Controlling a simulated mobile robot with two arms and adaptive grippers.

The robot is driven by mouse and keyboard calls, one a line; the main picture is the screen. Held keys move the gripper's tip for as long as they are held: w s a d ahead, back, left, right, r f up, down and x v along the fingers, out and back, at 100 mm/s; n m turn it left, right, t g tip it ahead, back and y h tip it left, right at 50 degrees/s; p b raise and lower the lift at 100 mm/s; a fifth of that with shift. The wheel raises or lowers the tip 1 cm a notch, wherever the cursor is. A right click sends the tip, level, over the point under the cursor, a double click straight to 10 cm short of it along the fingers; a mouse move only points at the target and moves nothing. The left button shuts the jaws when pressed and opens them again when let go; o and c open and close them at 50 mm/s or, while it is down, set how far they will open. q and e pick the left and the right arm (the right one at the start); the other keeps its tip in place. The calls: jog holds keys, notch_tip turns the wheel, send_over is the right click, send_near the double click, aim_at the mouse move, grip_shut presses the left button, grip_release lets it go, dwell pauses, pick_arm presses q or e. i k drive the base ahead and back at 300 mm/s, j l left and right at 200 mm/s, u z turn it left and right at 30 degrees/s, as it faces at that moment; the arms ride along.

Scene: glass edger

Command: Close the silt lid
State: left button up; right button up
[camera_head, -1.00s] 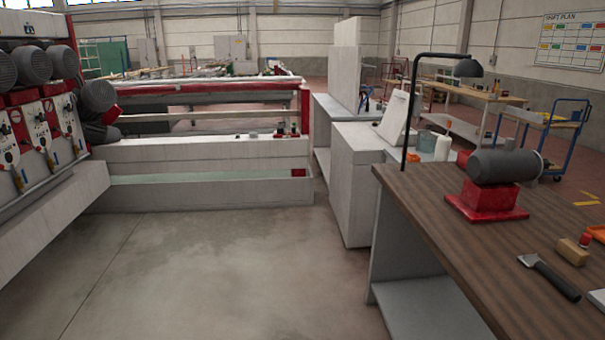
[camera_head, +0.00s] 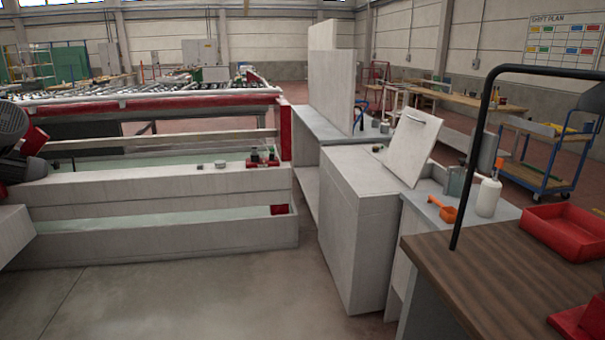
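The lid's lower edge meets the cabinet top. Neither of my grippers shows in the head view.
A wooden bench (camera_head: 480,270) with a red tray (camera_head: 565,232) and a black lamp post (camera_head: 472,160) fills the right foreground. Floor (camera_head: 200,300) is clear ahead.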

aim_at(416, 134)
jog(key=i+l+z, duration=0.15)
jog(key=i+z, duration=0.25)
jog(key=i, duration=0.2)
jog(key=i+z, duration=0.4)
jog(key=i, duration=0.2)
